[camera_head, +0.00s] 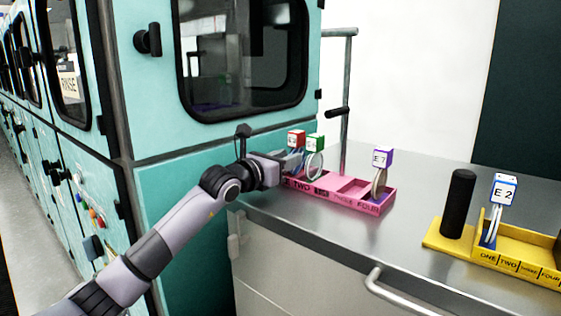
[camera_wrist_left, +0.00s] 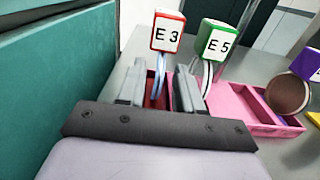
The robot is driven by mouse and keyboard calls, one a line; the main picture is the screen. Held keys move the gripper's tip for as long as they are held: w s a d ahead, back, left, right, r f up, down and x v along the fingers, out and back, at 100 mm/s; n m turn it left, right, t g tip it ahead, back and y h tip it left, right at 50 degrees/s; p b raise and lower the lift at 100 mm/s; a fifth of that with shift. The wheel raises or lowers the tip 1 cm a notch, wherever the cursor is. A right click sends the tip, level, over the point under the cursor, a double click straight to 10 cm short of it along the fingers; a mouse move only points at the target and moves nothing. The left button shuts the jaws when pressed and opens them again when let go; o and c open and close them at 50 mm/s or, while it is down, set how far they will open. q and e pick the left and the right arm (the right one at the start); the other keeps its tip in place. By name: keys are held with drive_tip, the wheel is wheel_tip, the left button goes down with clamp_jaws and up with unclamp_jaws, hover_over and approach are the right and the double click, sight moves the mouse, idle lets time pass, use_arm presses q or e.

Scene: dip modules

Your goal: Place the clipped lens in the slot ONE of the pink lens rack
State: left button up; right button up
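The pink lens rack (camera_head: 345,200) stands on the grey counter. A lens with a red clip marked E 3 (camera_head: 296,139) is upright at the rack's left end, by slot ONE. Its clip (camera_wrist_left: 167,32) and blue-edged lens show in the left wrist view. My left gripper (camera_head: 290,160) reaches in from the left. In the wrist view its fingers (camera_wrist_left: 161,90) stand apart on either side of the E 3 lens, with gaps visible. A green-clipped E 5 lens (camera_head: 315,143) stands just right of it. The lower lens edges are partly hidden. My right gripper is out of view.
A purple-clipped E 7 lens (camera_head: 383,157) stands at the rack's right end, by FOUR. A yellow rack (camera_head: 500,262) holds a blue-clipped E 2 lens (camera_head: 503,190) beside a black cylinder (camera_head: 459,204). A teal machine (camera_head: 150,100) borders the left side.

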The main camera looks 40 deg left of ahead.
use_arm(q)
drive_tip(key=shift+r, duration=0.25)
drive_tip(key=s, duration=0.3)
drive_tip(key=s+b, duration=0.1)
drive_tip(key=s, duration=0.3)
drive_tip(key=s+a+b, duration=0.1)
drive_tip(key=s, duration=0.2)
drive_tip(key=shift+s+f, duration=0.25)
drive_tip(key=shift+s+r, duration=0.1)
drive_tip(key=shift+s, duration=0.65)
